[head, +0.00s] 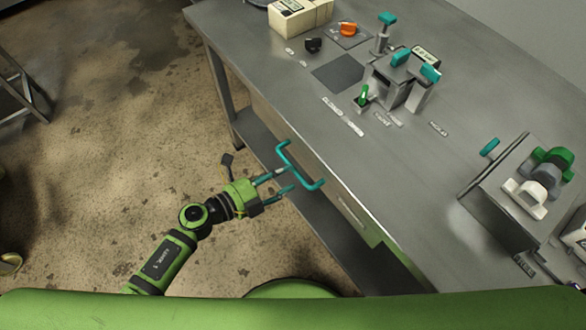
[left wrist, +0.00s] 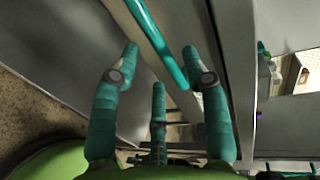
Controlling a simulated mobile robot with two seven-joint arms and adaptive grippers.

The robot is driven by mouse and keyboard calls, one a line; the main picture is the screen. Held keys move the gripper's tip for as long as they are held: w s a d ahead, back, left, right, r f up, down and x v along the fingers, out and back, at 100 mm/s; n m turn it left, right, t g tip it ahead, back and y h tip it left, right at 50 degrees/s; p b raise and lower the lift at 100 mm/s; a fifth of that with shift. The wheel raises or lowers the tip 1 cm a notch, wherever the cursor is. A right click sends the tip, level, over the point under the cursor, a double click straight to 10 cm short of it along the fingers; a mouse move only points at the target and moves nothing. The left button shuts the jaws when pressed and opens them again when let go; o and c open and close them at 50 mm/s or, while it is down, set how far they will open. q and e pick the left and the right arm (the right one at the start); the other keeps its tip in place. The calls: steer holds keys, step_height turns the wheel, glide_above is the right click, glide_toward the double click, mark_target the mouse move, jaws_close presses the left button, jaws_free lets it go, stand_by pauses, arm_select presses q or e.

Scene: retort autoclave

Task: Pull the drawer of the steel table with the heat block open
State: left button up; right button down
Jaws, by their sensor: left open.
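The steel table (head: 300,60) runs from the top left to the lower right of the head view. On its front side a teal bar handle (head: 287,160) sticks out from the drawer front (head: 345,203), which looks flush with the table. My left gripper (head: 281,181) is open just beside the handle. In the left wrist view the teal handle bar (left wrist: 158,42) passes between the tips of the spread teal fingers (left wrist: 160,52), seemingly without being clamped. Whether any finger touches it I cannot tell. My right gripper is not in view.
A dark steel box (head: 497,190) with white, grey and green pieces stands on the table's right part. Clamps with teal knobs (head: 400,58) and a cream box (head: 298,15) stand further back. A lower shelf (head: 262,140) lies under the table. The floor (head: 110,130) at left is mostly clear.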

mark_target(294, 172)
arm_select(q)
steer(key=x, duration=0.4)
steer(key=shift+d, duration=0.1)
jaws_close()
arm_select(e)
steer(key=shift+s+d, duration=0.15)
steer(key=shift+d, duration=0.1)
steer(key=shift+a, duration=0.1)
